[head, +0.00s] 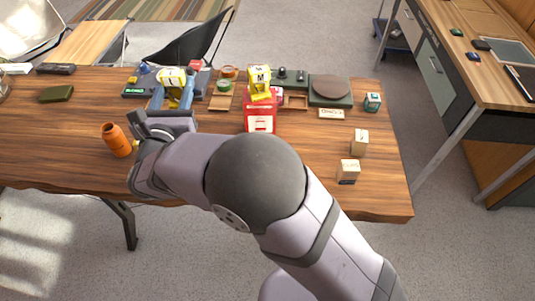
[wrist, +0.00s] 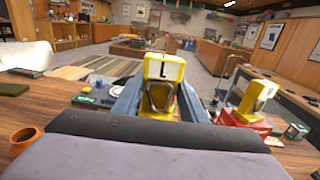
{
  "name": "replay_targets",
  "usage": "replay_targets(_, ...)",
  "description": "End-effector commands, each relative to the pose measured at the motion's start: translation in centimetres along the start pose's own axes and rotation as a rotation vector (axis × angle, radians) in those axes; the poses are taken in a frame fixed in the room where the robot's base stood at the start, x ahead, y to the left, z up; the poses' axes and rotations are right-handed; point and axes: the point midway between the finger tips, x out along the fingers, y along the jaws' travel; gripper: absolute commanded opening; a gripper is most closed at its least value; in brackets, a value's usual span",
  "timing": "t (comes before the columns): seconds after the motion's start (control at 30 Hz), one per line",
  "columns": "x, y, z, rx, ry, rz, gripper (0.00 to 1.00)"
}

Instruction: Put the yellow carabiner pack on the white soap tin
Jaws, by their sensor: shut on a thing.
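A yellow carabiner pack marked L (head: 172,75) is between the fingers of my gripper (head: 174,92), upright above the far left part of the table. The pack also shows in the wrist view (wrist: 160,68), with a finger on each side. A second yellow pack marked M (head: 259,80) stands on or just behind a red box (head: 261,122) with a white label. I cannot make out a white soap tin for certain. Two small pale boxes, one farther (head: 360,141) and one nearer (head: 348,172), stand at the table's right; their labels are too small to read.
A dark round plate (head: 330,87) on a green base, a green-and-white box (head: 373,102) and a wooden tray (head: 296,101) are at the back right. The wooden table (head: 310,150) is clear between the red box and pale boxes.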

Motion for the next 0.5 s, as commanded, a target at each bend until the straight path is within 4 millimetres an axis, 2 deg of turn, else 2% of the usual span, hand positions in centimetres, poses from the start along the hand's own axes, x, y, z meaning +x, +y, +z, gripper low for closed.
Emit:
replay_targets(0.03, -0.7, -0.3, 1.8, -0.001, 0.000, 0.006, 0.13)
replay_targets(0.13, -2.1, -2.0, 1.9, -0.006, 0.002, -0.010, 0.13)
replay_targets(0.27, -3.9, -5.9, 1.2, -0.009, 0.002, -0.076, 0.13)
replay_targets(0.5, -7.4, -15.2, -1.5, -0.008, 0.000, -0.273, 0.13)
